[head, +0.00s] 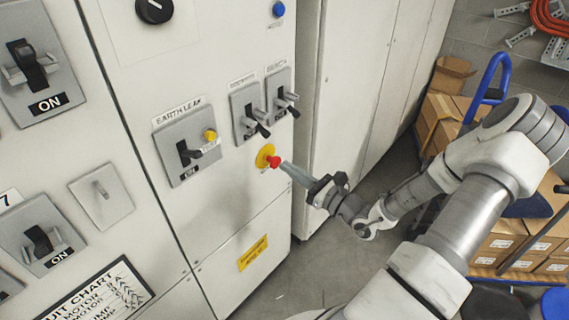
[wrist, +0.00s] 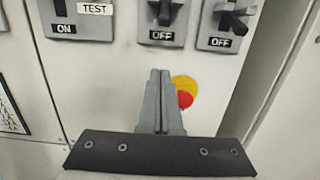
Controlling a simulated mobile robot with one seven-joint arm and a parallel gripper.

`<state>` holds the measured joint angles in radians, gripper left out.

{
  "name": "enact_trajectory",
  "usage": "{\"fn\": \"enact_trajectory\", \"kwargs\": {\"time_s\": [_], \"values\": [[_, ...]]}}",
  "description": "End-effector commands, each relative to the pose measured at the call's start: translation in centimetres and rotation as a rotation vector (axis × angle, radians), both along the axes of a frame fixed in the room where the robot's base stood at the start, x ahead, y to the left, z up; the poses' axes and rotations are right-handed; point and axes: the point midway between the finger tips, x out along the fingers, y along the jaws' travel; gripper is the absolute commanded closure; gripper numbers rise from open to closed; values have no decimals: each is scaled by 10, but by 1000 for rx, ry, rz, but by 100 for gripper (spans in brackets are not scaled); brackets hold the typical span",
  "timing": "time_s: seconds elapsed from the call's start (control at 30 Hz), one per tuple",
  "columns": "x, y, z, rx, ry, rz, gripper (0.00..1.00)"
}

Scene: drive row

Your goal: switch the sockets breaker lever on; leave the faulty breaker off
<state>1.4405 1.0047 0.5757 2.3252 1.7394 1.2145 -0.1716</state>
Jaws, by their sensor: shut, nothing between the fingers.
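Two small grey breakers sit side by side on the cabinet door: a left one (head: 249,112) and a right one (head: 280,95). Their labels are too small to read, so I cannot tell which is the sockets breaker and which is faulty. In the wrist view the left breaker (wrist: 162,22) and right breaker (wrist: 227,22) both show OFF, with black levers. My gripper (head: 285,166) is shut and empty, below the breakers and beside the red emergency button (head: 274,161). In the wrist view its fingers (wrist: 159,73) point up toward the left breaker, apart from it.
The earth leak breaker (head: 188,149), with a yellow test button, reads ON at left. The red button on its yellow disc (wrist: 185,95) is close right of my fingers. Loaded boxes on a blue trolley (head: 489,82) stand at the right.

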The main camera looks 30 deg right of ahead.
Motion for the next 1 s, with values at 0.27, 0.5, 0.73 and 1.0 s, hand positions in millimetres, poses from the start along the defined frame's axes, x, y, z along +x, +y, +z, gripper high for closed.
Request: {"fn": "enact_trajectory", "kwargs": {"time_s": [0.27,0.5,0.73,1.0], "values": [[56,22,6,1,-2,5,100],[66,24,30,-3,-1,0,100],[59,22,44,-1,1,2,100],[59,22,45,-1,1,3,100]]}}
